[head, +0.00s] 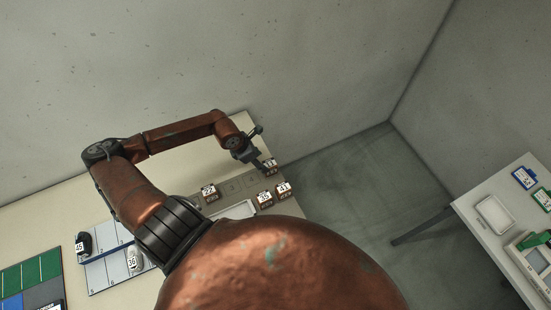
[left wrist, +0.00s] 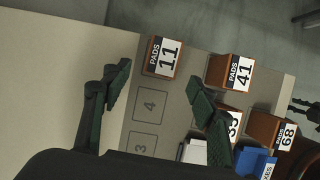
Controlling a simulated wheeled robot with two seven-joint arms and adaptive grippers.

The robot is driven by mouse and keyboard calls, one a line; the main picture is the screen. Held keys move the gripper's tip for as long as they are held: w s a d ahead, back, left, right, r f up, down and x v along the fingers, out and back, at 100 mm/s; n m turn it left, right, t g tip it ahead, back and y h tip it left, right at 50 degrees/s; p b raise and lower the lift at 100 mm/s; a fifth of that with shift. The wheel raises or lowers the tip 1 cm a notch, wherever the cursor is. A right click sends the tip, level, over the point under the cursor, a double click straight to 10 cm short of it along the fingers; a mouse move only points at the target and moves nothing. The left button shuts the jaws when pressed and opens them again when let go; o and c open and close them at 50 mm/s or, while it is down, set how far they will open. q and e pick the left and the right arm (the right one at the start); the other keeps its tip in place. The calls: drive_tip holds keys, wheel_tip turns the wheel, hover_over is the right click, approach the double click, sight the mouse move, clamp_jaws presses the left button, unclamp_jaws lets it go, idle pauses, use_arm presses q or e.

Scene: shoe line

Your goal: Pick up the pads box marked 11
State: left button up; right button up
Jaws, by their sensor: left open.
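The pads box marked 11 (left wrist: 161,57) is a brown box with a white label in the left wrist view. It stands upright near the mat's edge, beside the square marked 4, and also shows in the head view (head: 270,167). My left gripper (left wrist: 160,78) is open, with its dark green fingers on either side of the space just in front of this box. Nothing is between the fingers. In the head view the left gripper (head: 252,145) hangs right by the box and partly covers it.
Pads box 41 (left wrist: 232,72) stands to the right of box 11. A box partly behind a finger (left wrist: 234,122) and pads box 68 (left wrist: 271,131) stand nearer. Box 22 (head: 208,191) is farther left. A side table (head: 471,213) stands at the right.

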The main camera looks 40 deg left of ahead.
sight(268, 164)
use_arm(q)
drive_tip(key=shift+w+d+f, duration=0.15)
drive_tip(key=shift+w+f, duration=0.05)
drive_tip(key=shift+w, duration=0.1)
drive_tip(key=shift+w+d+f, duration=0.1)
drive_tip(key=shift+w+f, duration=0.05)
drive_tip(key=shift+f, duration=0.2)
drive_tip(key=shift+p+x, duration=0.4)
drive_tip(key=shift+x, duration=0.7)
drive_tip(key=x, duration=0.3)
drive_tip(key=shift+w+d+f+p, duration=0.2)
drive_tip(key=shift+w+f+p, duration=0.1)
drive_tip(key=shift+p, duration=0.05)
drive_tip(key=c, duration=1.3)
use_arm(e)
drive_tip(key=shift+s+d+r, duration=0.1)
drive_tip(key=shift+s+r, duration=0.45)
drive_tip(key=shift+r, duration=0.15)
